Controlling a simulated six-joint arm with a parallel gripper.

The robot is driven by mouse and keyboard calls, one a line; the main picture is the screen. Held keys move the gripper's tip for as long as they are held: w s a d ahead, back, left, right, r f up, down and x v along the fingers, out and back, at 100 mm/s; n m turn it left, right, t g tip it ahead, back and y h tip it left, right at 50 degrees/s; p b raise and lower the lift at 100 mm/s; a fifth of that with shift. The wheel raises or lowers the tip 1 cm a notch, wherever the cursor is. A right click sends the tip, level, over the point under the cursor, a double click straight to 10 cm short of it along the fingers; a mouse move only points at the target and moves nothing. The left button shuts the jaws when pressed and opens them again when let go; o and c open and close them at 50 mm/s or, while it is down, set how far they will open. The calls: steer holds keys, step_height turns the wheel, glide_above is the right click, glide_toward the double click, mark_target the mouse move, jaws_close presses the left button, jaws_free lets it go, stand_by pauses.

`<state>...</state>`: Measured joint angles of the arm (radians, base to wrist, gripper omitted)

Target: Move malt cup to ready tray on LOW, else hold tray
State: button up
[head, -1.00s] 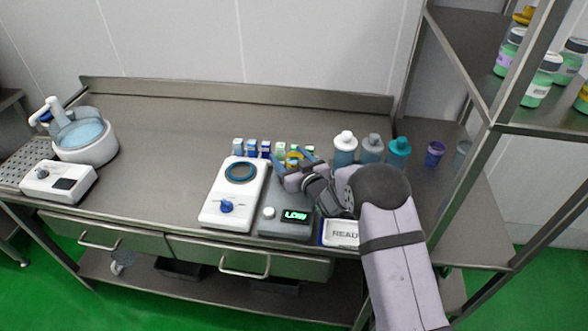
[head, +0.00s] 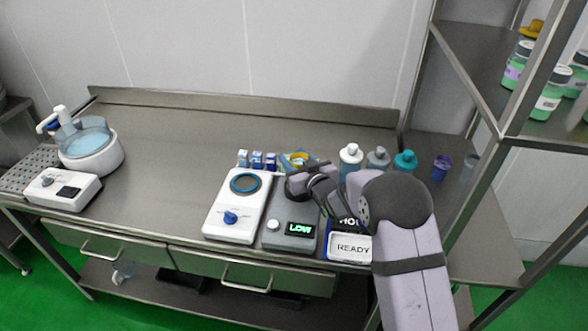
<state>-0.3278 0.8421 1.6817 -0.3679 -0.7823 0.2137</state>
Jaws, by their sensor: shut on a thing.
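My gripper (head: 297,160) is shut on the malt cup (head: 299,157), a small yellow-amber cup between its blue fingers. The cup appears just beyond the back end of the grey display unit (head: 273,240); its height above the bench is hard to tell. The unit's screen (head: 299,229) reads LOW in green. The ready tray (head: 350,259), white with a blue edge and the label READY, sits right of the unit near the front edge. Behind it is the hold tray (head: 347,222), dark blue, partly hidden by my arm, with only "HOL" readable.
A white device with a round dark ring (head: 233,225) stands left of the display unit. Small cartons (head: 257,160) and capped bottles (head: 350,158) line the back. A round basin (head: 92,150) is far left. The bench between is clear. A shelf rack stands right.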

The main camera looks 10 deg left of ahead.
steer(key=shift+w+d+r+m+t+h+b, duration=0.7)
steer(key=shift+r+m+h, duration=0.5)
steer(key=shift+r, duration=3.65)
steer(key=s+d+r+m+t+h, duration=0.1)
steer(key=d+r+m+h, duration=0.1)
steer(key=d+m+h, duration=0.7)
steer(key=s+d+f+m+g+h, duration=0.4)
steer(key=s+d+f+g+h, duration=0.15)
steer(key=s+d, duration=0.3)
steer(key=s+d+f+m+g+h, duration=0.45)
steer(key=s+d+h, duration=0.2)
steer(key=s, duration=0.35)
steer(key=shift+t, duration=0.5)
steer(key=shift+w+d+f+p, duration=0.1)
steer(key=shift+d+f+p, duration=0.1)
steer(key=shift+f, duration=1.3)
steer(key=shift+d+f+p, duration=0.1)
steer(key=shift+f+p, duration=0.1)
steer(key=shift+f, duration=1.3)
steer(key=shift+w+d+f+p, duration=0.1)
steer(key=shift+d+f+p, duration=0.1)
steer(key=shift+f, duration=1.3)
steer(key=shift+f, duration=0.2)
